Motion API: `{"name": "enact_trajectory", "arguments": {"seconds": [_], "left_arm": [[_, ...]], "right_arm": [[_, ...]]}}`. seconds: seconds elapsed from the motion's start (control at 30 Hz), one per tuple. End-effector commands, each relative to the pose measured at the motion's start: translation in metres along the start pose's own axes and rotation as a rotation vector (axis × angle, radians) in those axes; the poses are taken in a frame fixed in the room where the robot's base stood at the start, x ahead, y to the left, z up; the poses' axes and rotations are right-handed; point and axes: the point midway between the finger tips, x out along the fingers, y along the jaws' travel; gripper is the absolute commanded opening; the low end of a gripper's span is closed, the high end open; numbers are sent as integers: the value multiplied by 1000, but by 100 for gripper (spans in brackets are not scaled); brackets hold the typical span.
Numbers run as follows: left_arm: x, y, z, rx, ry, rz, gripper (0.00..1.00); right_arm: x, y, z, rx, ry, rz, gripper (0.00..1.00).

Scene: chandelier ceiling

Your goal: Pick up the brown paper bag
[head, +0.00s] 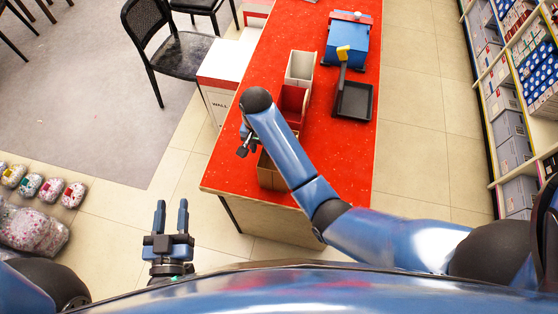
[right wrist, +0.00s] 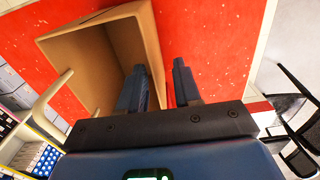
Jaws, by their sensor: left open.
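The brown paper bag (head: 268,174) stands near the front end of the red counter, partly hidden under my right arm in the head view. In the right wrist view the brown paper bag (right wrist: 85,55) shows its open mouth and inside. My right gripper (right wrist: 160,66) is open at the bag's rim. One finger is over the mouth and the other is outside the wall, with the rim between them. I cannot tell if they touch it. In the head view my right gripper (head: 244,146) is small beside the bag. My left gripper (head: 171,203) is open and empty above the floor.
On the red counter (head: 230,172) a dark red box (head: 294,98), a white box (head: 300,67), a black tray (head: 354,100) and a blue machine (head: 347,42) stand behind the bag. A black chair (head: 180,58) is at the left. Stocked shelves (head: 512,95) line the right.

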Motion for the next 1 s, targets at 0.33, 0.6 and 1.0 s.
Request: {"name": "enact_trajectory", "arguments": {"seconds": [0.33,0.6,1.0], "left_arm": [[0,0,-15,0,0,0,43],[0,0,-17,0,0,0,43],[0,0,-17,0,0,0,43]], "right_arm": [[35,6,-8,0,-2,2,33],[51,6,-8,0,0,-1,33],[51,6,-8,0,0,0,0]]}}
